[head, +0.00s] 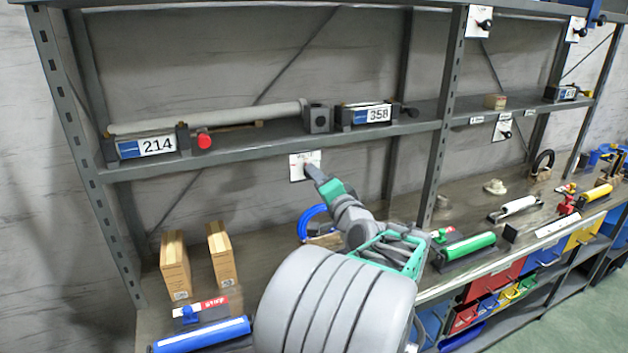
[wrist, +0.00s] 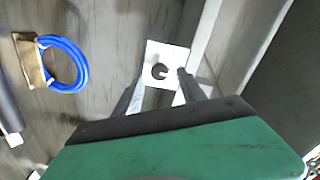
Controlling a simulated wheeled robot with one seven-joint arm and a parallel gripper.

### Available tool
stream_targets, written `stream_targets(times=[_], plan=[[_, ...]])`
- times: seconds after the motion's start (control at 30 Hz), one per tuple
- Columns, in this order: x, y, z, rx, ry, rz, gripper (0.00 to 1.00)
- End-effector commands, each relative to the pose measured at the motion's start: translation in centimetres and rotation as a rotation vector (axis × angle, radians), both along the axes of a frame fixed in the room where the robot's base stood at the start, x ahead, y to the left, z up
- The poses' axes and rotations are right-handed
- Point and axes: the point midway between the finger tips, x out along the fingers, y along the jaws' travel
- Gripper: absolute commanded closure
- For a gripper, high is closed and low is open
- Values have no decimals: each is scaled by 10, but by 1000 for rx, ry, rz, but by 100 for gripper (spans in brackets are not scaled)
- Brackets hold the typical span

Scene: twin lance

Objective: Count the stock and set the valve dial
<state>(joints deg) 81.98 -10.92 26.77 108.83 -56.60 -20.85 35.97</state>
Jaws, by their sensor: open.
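A white dial plate (head: 298,167) is on the grey wall below the middle shelf, partly hidden by my gripper (head: 314,172). In the wrist view my gripper (wrist: 160,90) is open, its two fingers spread either side of the plate's dark round knob (wrist: 159,71). I cannot tell whether a finger touches the knob. Similar dial plates hang at the top middle (head: 480,22), the top right (head: 577,30) and the lower right (head: 502,127). Stock in view includes two tall cardboard boxes (head: 175,268) on the lower bench at left and a small box (head: 495,102) on the middle shelf.
A blue hose ring (head: 306,222) is below my gripper. Blue (head: 203,335) and green (head: 468,246) cylinders lie on the bench. A shelf post (head: 441,130) stands right.

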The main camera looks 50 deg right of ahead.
Motion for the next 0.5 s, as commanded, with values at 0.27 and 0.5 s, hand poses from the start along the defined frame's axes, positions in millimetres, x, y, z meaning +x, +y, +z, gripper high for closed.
stream_targets(times=[0.27,0.5], plan=[[-43,24,-2,-2,-1,-3,52],[-45,27,-1,1,0,0,52]])
